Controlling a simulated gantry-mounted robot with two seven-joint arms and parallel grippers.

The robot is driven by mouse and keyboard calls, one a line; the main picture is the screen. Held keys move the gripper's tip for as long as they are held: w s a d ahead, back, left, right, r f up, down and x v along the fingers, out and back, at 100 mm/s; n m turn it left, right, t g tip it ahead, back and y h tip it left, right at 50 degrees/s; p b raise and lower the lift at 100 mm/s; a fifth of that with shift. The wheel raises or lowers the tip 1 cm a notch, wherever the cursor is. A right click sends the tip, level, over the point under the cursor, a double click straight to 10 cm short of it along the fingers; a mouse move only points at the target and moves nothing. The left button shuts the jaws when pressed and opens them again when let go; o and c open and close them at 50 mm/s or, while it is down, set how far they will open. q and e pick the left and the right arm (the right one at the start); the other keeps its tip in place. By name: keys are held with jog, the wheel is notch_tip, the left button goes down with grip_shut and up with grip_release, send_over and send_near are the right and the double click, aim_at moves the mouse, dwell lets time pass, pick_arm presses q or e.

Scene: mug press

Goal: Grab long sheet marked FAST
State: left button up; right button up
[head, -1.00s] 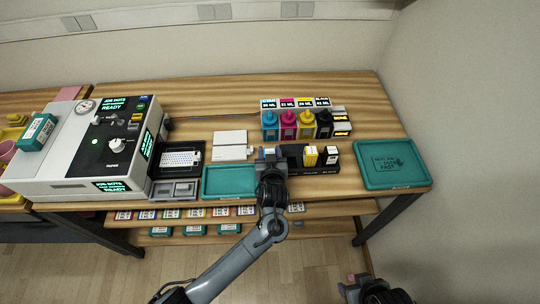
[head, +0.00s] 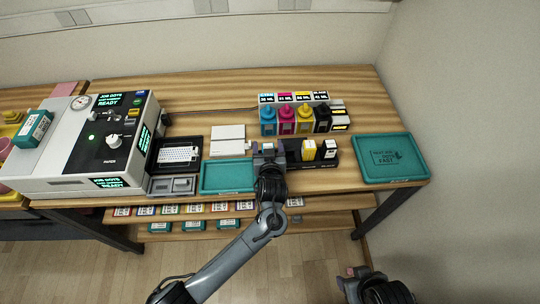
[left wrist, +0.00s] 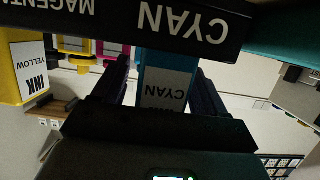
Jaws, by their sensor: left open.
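I make out the word FAST only on a teal panel (head: 388,159) in the tray at the right end of the table. I cannot tell whether it is a long sheet. My left gripper (head: 266,150) is at the left end of the black cartridge rack (head: 320,166), away from that tray. In the left wrist view a cartridge marked CYAN (left wrist: 166,78) stands between its open fingers, behind the rack's labelled front (left wrist: 150,20); whether the fingers touch it is unclear. My right gripper (head: 349,273) hangs at the lower right, low and off the table; its jaw gap is not clear.
An empty teal tray (head: 227,177) lies left of the rack, with white pads (head: 228,138) behind it. Ink bottles (head: 287,120) stand behind the rack. A press (head: 85,145) fills the left. A shelf below holds several small boxes. The right tray (head: 410,177) sits near the table's edge.

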pick_arm(q)
jog(key=v, duration=0.1)
jog(key=b+v, duration=0.1)
jog(key=v, duration=0.3)
jog(key=shift+d+f+b, duration=0.3)
jog(key=shift+d, duration=0.1)
jog(key=v, duration=0.5)
jog(key=shift+w+r, duration=0.1)
jog(key=shift+r, duration=0.1)
jog(key=shift+c, duration=0.7)
jog(key=shift+s+r, duration=0.15)
jog(key=shift+s, duration=0.3)
jog(key=shift+c, duration=0.7)
